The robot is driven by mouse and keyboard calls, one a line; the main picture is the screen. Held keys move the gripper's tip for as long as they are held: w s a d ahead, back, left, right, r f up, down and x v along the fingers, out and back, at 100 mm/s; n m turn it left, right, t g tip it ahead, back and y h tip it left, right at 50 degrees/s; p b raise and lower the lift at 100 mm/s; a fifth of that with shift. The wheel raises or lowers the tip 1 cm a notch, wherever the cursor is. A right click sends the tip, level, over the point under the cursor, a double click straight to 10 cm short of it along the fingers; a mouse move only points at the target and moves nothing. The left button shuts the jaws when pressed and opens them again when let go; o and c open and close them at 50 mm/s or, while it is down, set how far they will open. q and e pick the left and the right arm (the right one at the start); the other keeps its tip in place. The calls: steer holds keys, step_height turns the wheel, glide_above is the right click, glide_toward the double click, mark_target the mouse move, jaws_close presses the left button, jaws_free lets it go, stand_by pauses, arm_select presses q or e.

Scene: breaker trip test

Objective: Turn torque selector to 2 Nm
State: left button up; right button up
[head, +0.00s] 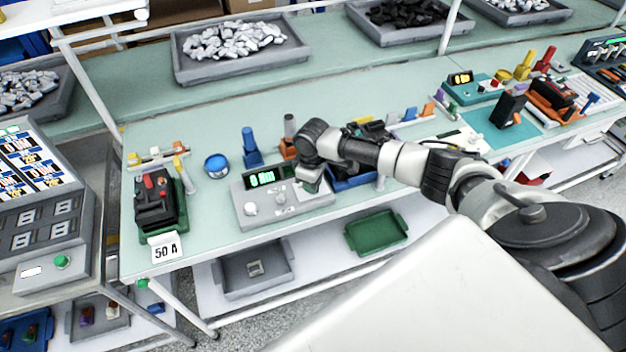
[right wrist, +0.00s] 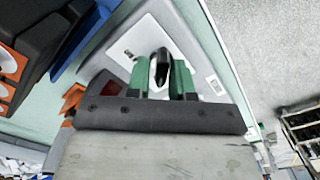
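The grey torque tester (head: 290,214) stands on the green bench, its lit green display (head: 262,179) reading what looks like 0 Nm, though the digits are small. My right gripper (head: 311,184) points down over the right part of the tester and hides that part in the head view. In the right wrist view, the dark torque selector knob (right wrist: 161,68) stands on the tester's white plate. The green-padded fingers of my right gripper (right wrist: 161,80) lie on either side of the knob, close against it. The selector's setting is not readable. My left gripper is not in view.
A black breaker (head: 155,199) with a "50 A" card (head: 165,248) stands to the left. A blue round container (head: 216,166), a blue upright tool (head: 250,147) and a blue bin (head: 352,178) surround the tester. Grey trays of parts (head: 240,50) stand behind.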

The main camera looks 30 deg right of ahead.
steer(key=shift+o, duration=1.2)
steer(key=shift+f, duration=0.1)
steer(key=shift+s, duration=0.1)
step_height(320, 180, up, 11)
steer(key=b, duration=0.2)
steer(key=shift+f, duration=0.1)
